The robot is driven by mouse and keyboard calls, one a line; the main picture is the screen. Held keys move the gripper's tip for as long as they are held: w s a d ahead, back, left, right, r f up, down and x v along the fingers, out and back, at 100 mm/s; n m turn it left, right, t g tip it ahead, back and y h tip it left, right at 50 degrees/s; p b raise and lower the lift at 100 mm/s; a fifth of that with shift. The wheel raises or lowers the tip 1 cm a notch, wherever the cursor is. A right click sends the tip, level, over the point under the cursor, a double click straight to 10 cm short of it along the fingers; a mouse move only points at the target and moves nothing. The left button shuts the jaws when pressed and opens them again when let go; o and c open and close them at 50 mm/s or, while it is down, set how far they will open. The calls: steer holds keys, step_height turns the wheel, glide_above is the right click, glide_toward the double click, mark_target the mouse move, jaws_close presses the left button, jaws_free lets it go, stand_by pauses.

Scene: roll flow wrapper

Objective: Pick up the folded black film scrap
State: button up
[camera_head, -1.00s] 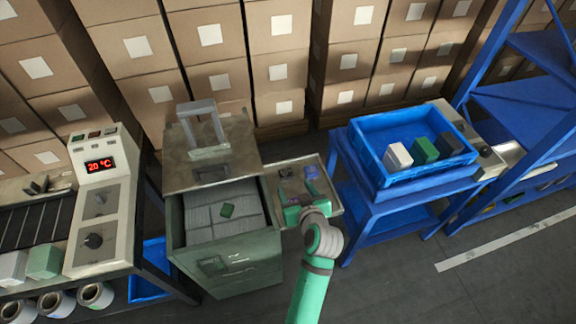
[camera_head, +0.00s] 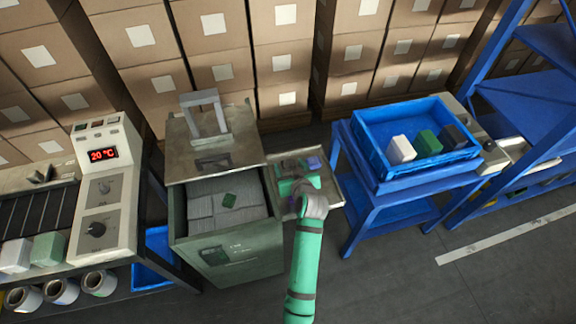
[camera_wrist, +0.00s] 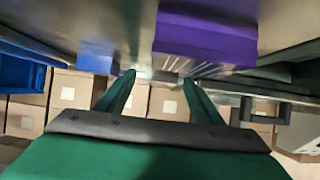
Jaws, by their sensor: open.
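A small dark piece (camera_head: 289,164) lies toward the back of the metal tray (camera_head: 334,193); it is too small to tell if it is the folded black film scrap. My gripper (camera_head: 300,184) is low over the tray, in front of that piece, and hides part of the tray. In the wrist view my gripper (camera_wrist: 158,76) has its two green fingers apart, with nothing seen between them. A purple block (camera_wrist: 205,35) is close beyond the fingers, with a blue block (camera_wrist: 92,62) to its left. I cannot make out the scrap in the wrist view.
A green cabinet (camera_head: 230,255) with an open top holding grey stacks and a green piece stands left of the tray. A blue bin (camera_head: 375,125) with several blocks is on a blue table at right. A heater panel (camera_head: 103,195) stands far left.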

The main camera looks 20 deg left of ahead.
steer(key=shift+a, duration=0.1)
steer(key=c, duration=1.1)
